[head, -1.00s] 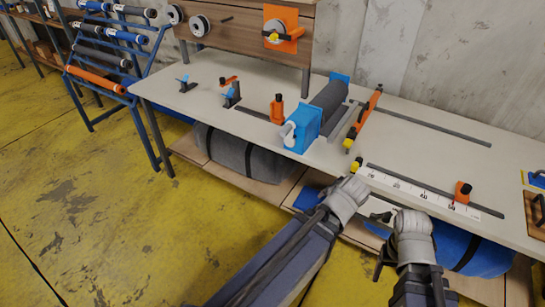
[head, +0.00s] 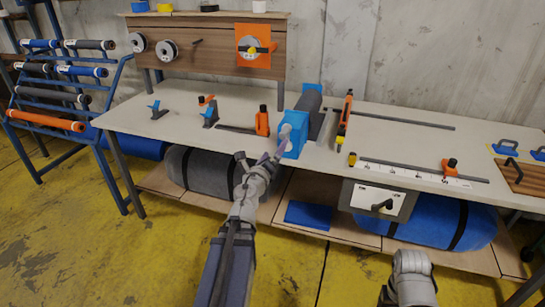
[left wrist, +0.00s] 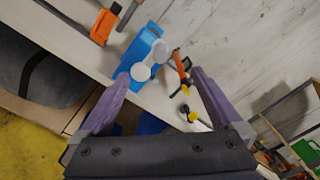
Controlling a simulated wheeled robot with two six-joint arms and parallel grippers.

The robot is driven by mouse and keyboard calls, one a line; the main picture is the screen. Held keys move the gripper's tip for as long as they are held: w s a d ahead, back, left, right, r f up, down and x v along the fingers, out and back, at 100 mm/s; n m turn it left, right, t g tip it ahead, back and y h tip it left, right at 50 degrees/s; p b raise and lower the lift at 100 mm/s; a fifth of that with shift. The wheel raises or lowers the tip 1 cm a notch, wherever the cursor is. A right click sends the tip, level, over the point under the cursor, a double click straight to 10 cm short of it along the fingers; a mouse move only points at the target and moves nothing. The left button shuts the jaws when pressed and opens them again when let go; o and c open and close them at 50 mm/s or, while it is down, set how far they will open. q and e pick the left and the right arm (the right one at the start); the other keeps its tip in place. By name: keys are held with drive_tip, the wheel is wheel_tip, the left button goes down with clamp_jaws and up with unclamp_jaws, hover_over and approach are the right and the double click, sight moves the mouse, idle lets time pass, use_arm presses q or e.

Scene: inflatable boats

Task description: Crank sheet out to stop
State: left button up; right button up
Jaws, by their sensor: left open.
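The blue crank box (head: 296,148) stands at the table's front edge, with a pale crank (head: 286,132) on its near face. A dark grey sheet roll (head: 310,101) lies behind it. My left gripper (head: 262,160) is in front of the crank, partly blending with it. In the left wrist view the crank (left wrist: 142,72) shows beyond and between the spread purple fingers (left wrist: 160,100), with nothing held. An orange stop (head: 449,166) sits by the white ruler (head: 410,175). No drawn-out sheet is clearly visible. Only my right wrist shows at the bottom; its fingers do not.
An orange-and-black bar (head: 344,119) stands right of the roll. An orange block (head: 262,121) is left of the crank box. A grey drawer unit (head: 378,199) hangs under the table front.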

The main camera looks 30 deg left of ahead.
sight(283, 137)
use_arm(q)
drive_tip(key=shift+w, duration=0.2)
drive_tip(key=shift+x, duration=5.85)
drive_tip(key=shift+a, duration=0.1)
drive_tip(key=c, duration=1.4)
drive_tip(key=shift+c, duration=0.2)
